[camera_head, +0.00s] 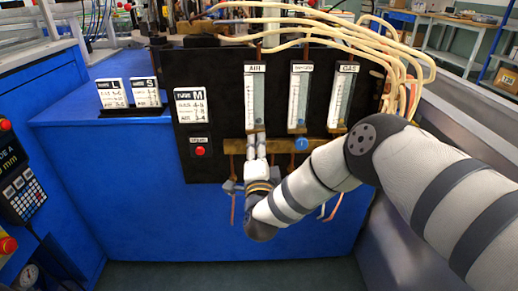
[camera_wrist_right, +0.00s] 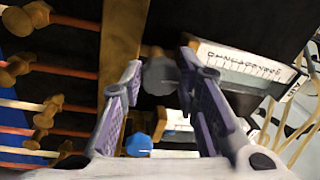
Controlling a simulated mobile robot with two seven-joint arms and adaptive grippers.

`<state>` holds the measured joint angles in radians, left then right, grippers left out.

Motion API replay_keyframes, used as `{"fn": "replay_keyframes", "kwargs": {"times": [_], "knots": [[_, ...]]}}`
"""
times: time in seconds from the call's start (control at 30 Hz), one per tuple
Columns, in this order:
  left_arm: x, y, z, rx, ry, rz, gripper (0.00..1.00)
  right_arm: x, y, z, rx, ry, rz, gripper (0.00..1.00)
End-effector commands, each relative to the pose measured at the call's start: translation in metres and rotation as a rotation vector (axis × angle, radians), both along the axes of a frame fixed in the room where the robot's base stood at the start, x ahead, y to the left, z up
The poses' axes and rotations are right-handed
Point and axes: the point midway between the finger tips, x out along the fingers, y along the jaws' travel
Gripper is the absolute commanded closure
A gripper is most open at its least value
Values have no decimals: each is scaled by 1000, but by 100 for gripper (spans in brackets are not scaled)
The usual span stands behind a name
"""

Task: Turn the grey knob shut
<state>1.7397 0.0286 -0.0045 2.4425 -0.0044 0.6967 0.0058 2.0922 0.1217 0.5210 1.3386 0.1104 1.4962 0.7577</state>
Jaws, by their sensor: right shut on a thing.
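The grey knob (camera_wrist_right: 160,76) sits between the two fingers of my right gripper (camera_wrist_right: 160,68) in the right wrist view. The fingers are shut on it. In the head view my right gripper (camera_head: 256,150) reaches up to the brass bar just below the AIR flowmeter (camera_head: 255,98). The gripper hides the grey knob there. How far the knob is turned cannot be told. My left gripper is not in view.
A blue knob (camera_head: 302,144) is on the brass bar (camera_head: 282,145), right of my gripper; it also shows in the wrist view (camera_wrist_right: 139,144). Flowmeters labelled GAS (camera_head: 343,97) and another (camera_head: 299,97) stand alongside. A red button (camera_head: 200,151) is left. Hoses hang above.

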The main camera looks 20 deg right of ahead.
Motion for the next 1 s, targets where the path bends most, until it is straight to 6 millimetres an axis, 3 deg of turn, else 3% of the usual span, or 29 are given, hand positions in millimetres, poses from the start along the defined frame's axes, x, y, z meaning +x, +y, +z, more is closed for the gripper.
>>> {"fn": "replay_keyframes", "kwargs": {"times": [0.6,0.63,0.7,1.0], "knots": [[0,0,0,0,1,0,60,-1,2,-2,37,-6,5,99],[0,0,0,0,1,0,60,-1,2,-2,37,-6,5,67],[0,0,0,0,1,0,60,-1,2,-2,36,-6,4,51],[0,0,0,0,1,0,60,-1,1,-1,35,-8,2,51]]}}
